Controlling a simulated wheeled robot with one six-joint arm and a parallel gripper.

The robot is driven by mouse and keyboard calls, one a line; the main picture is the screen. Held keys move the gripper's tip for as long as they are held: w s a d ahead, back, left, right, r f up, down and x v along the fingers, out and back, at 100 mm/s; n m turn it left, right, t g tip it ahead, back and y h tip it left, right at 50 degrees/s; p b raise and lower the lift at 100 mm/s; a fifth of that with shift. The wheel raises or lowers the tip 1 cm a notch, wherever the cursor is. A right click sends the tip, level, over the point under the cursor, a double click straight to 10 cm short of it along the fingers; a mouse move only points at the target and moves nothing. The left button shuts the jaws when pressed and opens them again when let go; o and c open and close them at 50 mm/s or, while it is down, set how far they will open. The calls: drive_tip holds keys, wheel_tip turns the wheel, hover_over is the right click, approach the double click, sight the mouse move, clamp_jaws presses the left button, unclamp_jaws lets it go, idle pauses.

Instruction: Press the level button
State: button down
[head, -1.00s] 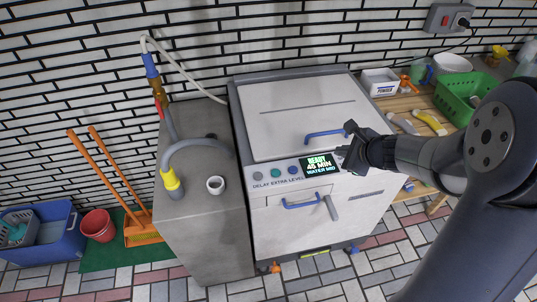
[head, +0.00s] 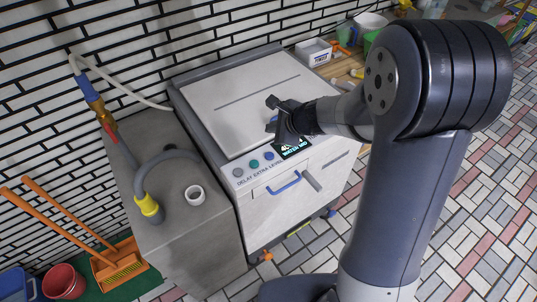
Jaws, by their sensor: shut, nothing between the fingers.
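The white top-loading washing machine (head: 235,105) stands in the middle of the head view. Its front panel has three round buttons above the label "DELAY EXTRA LEVEL". The blue level button (head: 269,156) is the rightmost, beside the teal extra button (head: 254,165) and the grey delay button (head: 238,172). The display (head: 293,147) is right of the level button, and its upper part is hidden by my gripper; "WATER MID" can be read. My gripper (head: 276,115) is shut and empty, over the front part of the lid, up and slightly right of the level button in the picture.
A blue lid handle is mostly hidden behind my gripper. A blue drawer handle (head: 285,184) sits below the panel. A grey cabinet (head: 170,225) with a white cup (head: 195,196) and a hose stands left. A powder box (head: 313,52) is at the back right.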

sight(272, 157)
drive_tip(key=shift+f+b, duration=3.85)
drive_tip(key=shift+f, duration=0.6)
drive_tip(key=shift+f+b, duration=0.4)
drive_tip(key=shift+b, duration=0.15)
drive_tip(key=shift+f+b, duration=0.4)
drive_tip(key=shift+b, duration=0.05)
drive_tip(key=shift+r, duration=0.15)
drive_tip(key=shift+r+p, duration=0.7)
drive_tip(key=shift+r, duration=0.1)
drive_tip(key=shift+r+p, duration=2.15)
drive_tip(key=shift+r, duration=0.25)
drive_tip(key=shift+r, duration=0.15)
